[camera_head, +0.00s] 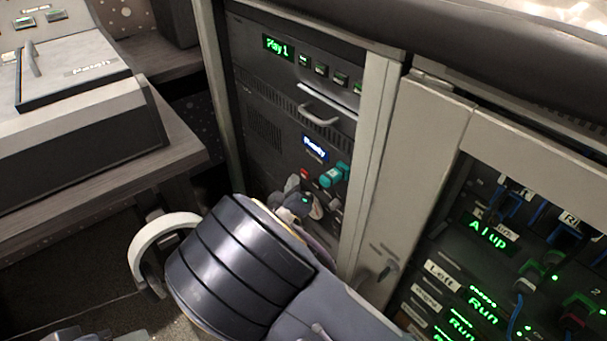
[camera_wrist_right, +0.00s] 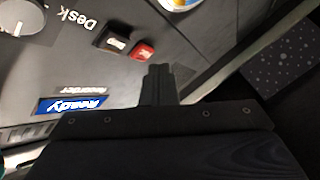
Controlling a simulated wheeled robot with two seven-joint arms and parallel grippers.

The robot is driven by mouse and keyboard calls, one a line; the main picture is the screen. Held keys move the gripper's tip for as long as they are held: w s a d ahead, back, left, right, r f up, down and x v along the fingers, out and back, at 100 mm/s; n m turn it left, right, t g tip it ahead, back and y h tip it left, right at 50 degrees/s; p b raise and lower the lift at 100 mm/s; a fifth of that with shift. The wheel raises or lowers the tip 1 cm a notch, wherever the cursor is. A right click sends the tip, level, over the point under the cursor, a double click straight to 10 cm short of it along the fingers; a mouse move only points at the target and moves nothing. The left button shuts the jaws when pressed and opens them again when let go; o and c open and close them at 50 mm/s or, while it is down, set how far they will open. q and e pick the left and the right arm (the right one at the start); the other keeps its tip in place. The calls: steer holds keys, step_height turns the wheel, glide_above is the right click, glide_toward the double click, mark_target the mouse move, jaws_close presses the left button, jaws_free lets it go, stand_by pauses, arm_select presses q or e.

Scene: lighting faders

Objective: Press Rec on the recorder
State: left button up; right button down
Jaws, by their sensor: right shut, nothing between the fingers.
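The recorder is a dark panel (camera_head: 274,145) in the rack, with a lit blue display reading "Ready" (camera_head: 314,148). The display (camera_wrist_right: 71,104) and the "Recorder" label (camera_wrist_right: 89,90) also show in the wrist view. A red button (camera_wrist_right: 142,51) sits beside a black button with a pale mark (camera_wrist_right: 116,42); the red one also shows in the head view (camera_head: 304,174). No Rec lettering is readable. My right gripper (camera_wrist_right: 159,70) is shut and empty, its tips close to the red button in the wrist view; contact is not visible. In the head view my arm partly hides the lower panel.
A teal part (camera_head: 335,175) sticks out right of the red button. A metal handle (camera_head: 318,108) is higher on the rack. A pale rack post (camera_head: 372,150) stands right of the panel. A desk console (camera_head: 85,125) is at left, and another lit rack (camera_head: 490,235) at right.

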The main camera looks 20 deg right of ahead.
steer(key=shift+d, duration=0.1)
stand_by(0.3)
steer(key=shift+w+d, duration=0.2)
steer(key=shift+d, duration=0.15)
steer(key=shift+w+d, duration=0.1)
steer(key=shift+d, duration=0.2)
stand_by(0.5)
stand_by(0.4)
steer(key=shift+s+a+p, duration=0.3)
steer(key=shift+a+p, duration=0.25)
steer(key=shift+a, duration=0.15)
steer(key=shift+a, duration=0.1)
steer(key=a, duration=0.1)
steer(key=s+a+p, duration=0.1)
steer(key=a, duration=0.1)
steer(key=s+a+p, duration=0.1)
steer(key=shift+a, duration=0.25)
